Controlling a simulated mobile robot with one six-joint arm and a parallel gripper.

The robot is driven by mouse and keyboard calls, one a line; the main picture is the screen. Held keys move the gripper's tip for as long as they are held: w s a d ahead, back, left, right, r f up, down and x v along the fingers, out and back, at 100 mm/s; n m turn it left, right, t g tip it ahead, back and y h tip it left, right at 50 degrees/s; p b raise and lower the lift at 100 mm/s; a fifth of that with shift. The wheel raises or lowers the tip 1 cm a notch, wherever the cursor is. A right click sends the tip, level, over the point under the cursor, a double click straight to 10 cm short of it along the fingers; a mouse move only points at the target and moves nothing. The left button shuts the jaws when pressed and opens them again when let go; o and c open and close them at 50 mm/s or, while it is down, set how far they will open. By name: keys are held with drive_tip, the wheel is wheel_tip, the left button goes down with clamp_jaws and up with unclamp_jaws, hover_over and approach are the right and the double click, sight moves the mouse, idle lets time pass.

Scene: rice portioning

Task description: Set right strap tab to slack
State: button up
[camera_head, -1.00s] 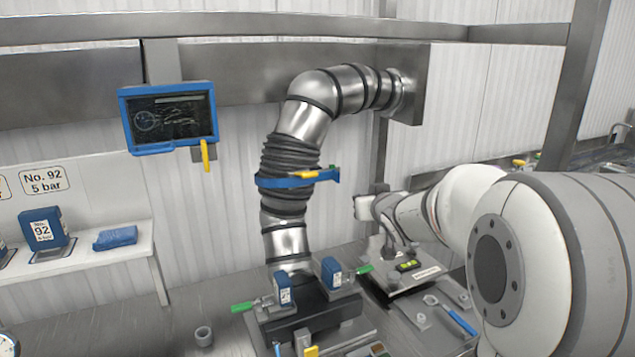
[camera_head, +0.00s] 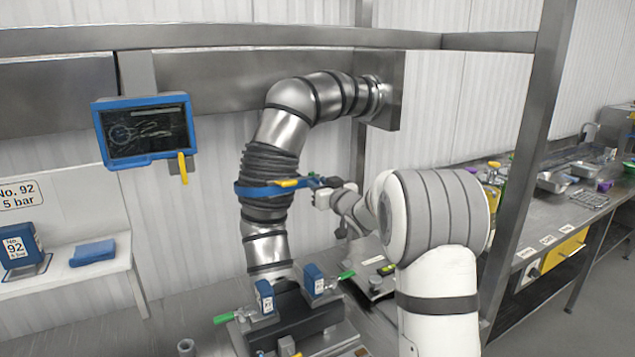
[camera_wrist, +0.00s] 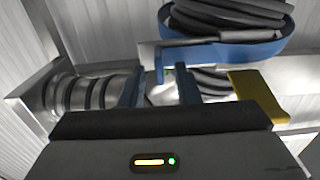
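The blue strap (camera_head: 262,190) goes around the dark ribbed bellows of a steel pipe. A yellow tab (camera_head: 288,183) lies on the strap's front right side. My gripper (camera_head: 322,186) is at the strap's right end, small and partly hidden in the head view. In the wrist view the strap (camera_wrist: 235,50) curves across the upper right, its flat end reaching left. Two blue fingers of my gripper (camera_wrist: 162,88) stand apart, with no held object visible between them. A yellow piece (camera_wrist: 258,98) shows to their right. Whether the fingers touch the strap cannot be told.
A blue-framed screen (camera_head: 145,130) hangs at left. A shelf at left carries a blue No. 92 block (camera_head: 20,247) and a blue cloth (camera_head: 92,253). Green-handled clamps (camera_head: 226,318) sit at the pipe's base. A steel post (camera_head: 535,150) stands at right.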

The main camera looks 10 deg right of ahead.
drive_tip(key=shift+w, duration=0.15)
drive_tip(key=shift+c, duration=0.3)
clamp_jaws()
